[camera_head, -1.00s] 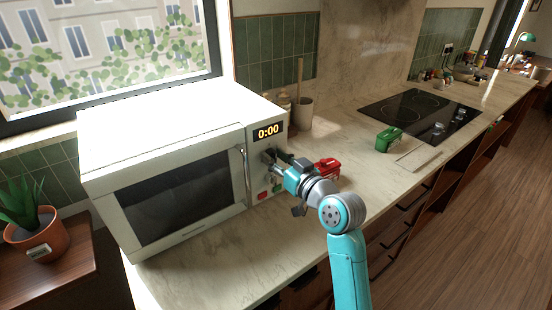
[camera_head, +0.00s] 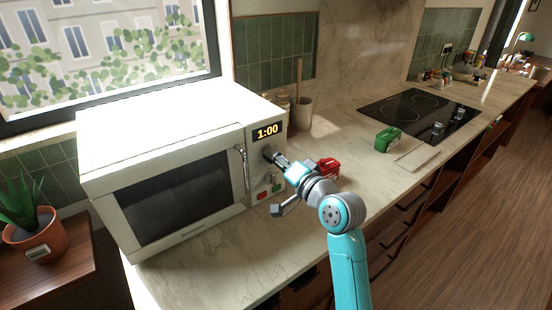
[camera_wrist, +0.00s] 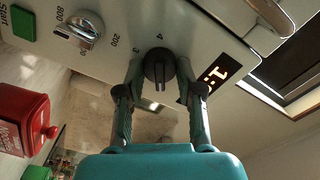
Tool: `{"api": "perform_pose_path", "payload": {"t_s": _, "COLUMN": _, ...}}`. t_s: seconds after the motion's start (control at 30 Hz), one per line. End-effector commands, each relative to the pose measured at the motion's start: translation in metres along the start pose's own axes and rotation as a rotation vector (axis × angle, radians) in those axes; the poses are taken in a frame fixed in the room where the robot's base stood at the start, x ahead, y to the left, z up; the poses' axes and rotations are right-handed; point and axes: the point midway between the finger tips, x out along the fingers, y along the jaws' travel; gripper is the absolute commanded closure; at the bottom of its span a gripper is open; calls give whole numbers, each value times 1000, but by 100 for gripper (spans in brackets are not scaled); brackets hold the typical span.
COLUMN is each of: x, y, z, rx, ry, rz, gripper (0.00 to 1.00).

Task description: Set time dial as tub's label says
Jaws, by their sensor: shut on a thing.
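My gripper (camera_head: 274,156) is at the microwave's (camera_head: 180,160) control panel, its fingers on either side of the dark time dial (camera_wrist: 159,65) and shut on it. The figures 3 and 4 show near this dial in the wrist view. The display (camera_head: 267,131) above reads 1:00. A red tub (camera_head: 329,165) stands on the counter behind my gripper; it also shows in the wrist view (camera_wrist: 22,120) with a pale label whose small text I cannot read. A green tub (camera_head: 388,138) stands farther right by the hob.
A silver power dial (camera_wrist: 85,30) and a green Start button (camera_wrist: 22,22) sit on the same panel. A red button (camera_head: 262,195) is low on it. The door handle (camera_head: 244,168) is close to the left. Jars and a utensil pot (camera_head: 303,112) stand behind.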

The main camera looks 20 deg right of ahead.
Motion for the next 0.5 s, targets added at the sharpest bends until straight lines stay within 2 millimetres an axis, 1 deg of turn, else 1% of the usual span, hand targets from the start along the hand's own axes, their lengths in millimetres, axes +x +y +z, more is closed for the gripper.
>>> {"api": "perform_pose_path", "payload": {"t_s": 0.5, "x": 0, "y": 2, "z": 0, "rx": 490, "ry": 2, "rz": 1, "gripper": 99}}
